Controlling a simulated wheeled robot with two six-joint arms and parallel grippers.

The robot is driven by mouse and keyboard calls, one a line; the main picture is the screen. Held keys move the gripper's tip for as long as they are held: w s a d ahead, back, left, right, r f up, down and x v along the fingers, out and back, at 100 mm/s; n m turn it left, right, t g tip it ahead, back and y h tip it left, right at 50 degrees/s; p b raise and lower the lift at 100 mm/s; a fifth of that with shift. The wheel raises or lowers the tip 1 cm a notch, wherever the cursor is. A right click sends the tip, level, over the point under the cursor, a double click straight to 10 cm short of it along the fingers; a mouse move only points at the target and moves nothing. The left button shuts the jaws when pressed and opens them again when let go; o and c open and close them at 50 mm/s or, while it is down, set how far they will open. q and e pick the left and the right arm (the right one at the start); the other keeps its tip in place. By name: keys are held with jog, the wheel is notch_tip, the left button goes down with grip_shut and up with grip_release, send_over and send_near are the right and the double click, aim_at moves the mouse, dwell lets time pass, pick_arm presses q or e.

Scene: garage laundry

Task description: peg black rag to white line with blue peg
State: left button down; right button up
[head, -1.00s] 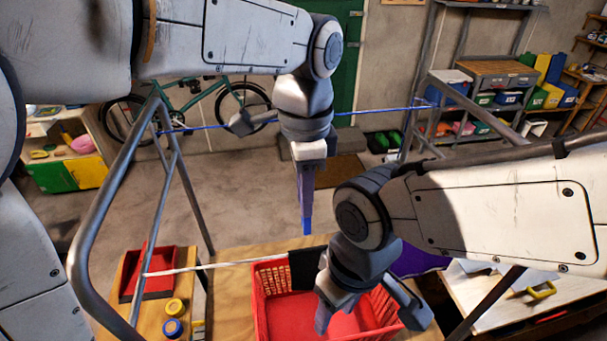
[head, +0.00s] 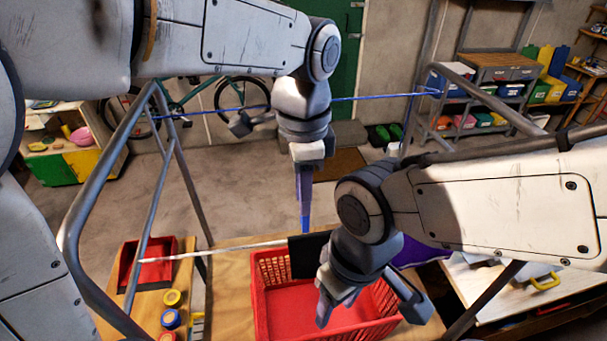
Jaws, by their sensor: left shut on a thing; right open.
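The white line (head: 222,247) runs across the frame in front of me. The black rag (head: 303,254) hangs on it above the red basket, its right part hidden behind my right gripper and arm. My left gripper (head: 305,212) points down and is shut on the blue peg (head: 305,222), just above the line and the rag's top edge; I cannot tell whether the peg touches them. My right gripper (head: 368,309) is open in front of the rag and over the basket, with nothing visible between its fingers.
The red basket (head: 262,317) stands on the wooden table. A purple cloth (head: 418,252) is right of the rag, behind my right arm. A blue line (head: 375,97) runs farther back. A red tray (head: 172,247) and several round tubs (head: 171,319) are at left. Metal frame tubes (head: 92,200) flank the workspace.

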aim_at(303, 222)
pick_arm(q)
jog(key=shift+f+b, duration=2.35)
jog(key=shift+f, duration=1.15)
jog(key=c, duration=0.6)
grip_release()
jog(key=shift+r, duration=0.2)
